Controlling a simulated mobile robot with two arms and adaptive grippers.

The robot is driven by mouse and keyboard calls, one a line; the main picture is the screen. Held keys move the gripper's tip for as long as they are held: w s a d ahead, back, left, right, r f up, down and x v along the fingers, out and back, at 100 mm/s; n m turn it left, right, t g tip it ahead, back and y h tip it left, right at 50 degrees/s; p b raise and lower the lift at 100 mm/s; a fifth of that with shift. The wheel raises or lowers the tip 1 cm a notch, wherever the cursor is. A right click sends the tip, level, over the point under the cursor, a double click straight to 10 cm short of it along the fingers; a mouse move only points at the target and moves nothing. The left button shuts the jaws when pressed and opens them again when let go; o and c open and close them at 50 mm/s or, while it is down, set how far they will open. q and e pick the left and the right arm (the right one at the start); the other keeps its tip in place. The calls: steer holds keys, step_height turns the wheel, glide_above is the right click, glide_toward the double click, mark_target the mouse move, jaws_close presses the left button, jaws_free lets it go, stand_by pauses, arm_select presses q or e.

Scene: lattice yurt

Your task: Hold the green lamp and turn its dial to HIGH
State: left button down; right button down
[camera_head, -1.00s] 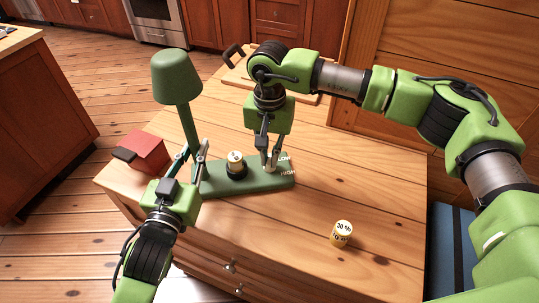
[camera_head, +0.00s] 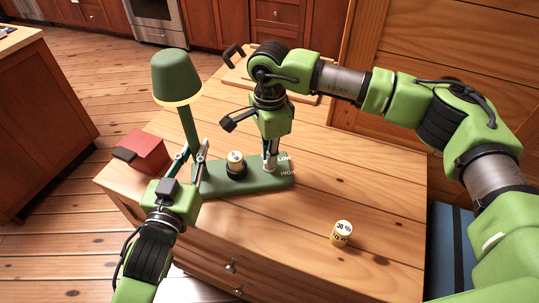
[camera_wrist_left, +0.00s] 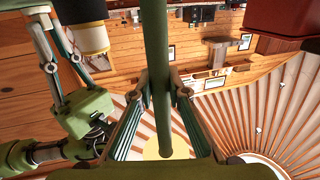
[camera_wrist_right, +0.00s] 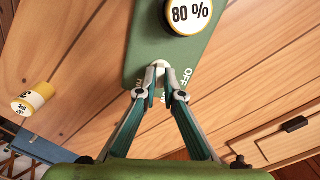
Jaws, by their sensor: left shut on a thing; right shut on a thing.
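The green lamp has a cone shade (camera_head: 174,74) on a tall stem (camera_head: 189,125) and a flat green base (camera_head: 212,186) on the wooden cabinet. A yellow glow shows under the shade. My left gripper (camera_head: 194,150) is shut on the stem, which passes between its fingers in the left wrist view (camera_wrist_left: 157,45). My right gripper (camera_head: 270,163) points down at the base's right end. Its fingertips (camera_wrist_right: 161,86) are shut on a small pale dial (camera_wrist_right: 160,66). The dial's pointing direction is unclear.
A black-and-cream cylinder (camera_head: 236,163) marked 80 % stands on the lamp base. A red box (camera_head: 146,152) is left of the lamp. A wooden tray (camera_head: 238,72) lies at the back.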

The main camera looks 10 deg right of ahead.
arm_select(q)
steer(key=shift+f, duration=0.4)
arm_select(e)
steer(key=m, duration=0.4)
steer(key=shift+m, duration=0.3)
steer(key=shift+r+m, duration=0.1)
steer(key=shift+m, duration=1.8)
steer(key=c, duration=2.2)
jaws_free()
steer(key=shift+o, duration=0.2)
step_height(320, 180, up, 12)
